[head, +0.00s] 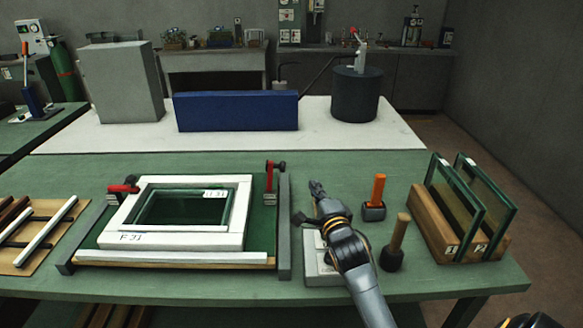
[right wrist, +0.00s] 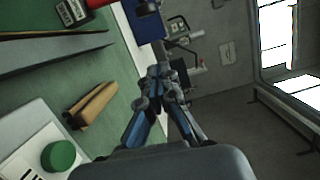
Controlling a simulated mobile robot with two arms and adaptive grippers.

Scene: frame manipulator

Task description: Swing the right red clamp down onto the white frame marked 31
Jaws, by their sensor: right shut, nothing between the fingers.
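The white frame (head: 118,237), marked 31, lies flat on the green fixture board with a dark green glass pane (head: 185,208) inside it. The right red clamp (head: 270,180) stands upright beside the frame's right edge, near the back corner. The left red clamp (head: 124,188) has its arm lying level at the frame's left side; I cannot tell if it touches the frame. My right gripper (head: 315,186) is to the right of the upright clamp, apart from it. Its fingers, also in the right wrist view (right wrist: 157,76), are shut and empty. My left gripper is out of view.
A grey rail (head: 285,228) edges the fixture. Right of it are an orange-handled tool (head: 378,190), a wooden-handled mallet (head: 398,235) and a wooden rack (head: 432,222) with glass panes. A box with a green button (right wrist: 58,155) lies below my arm. Table behind the clamp is clear.

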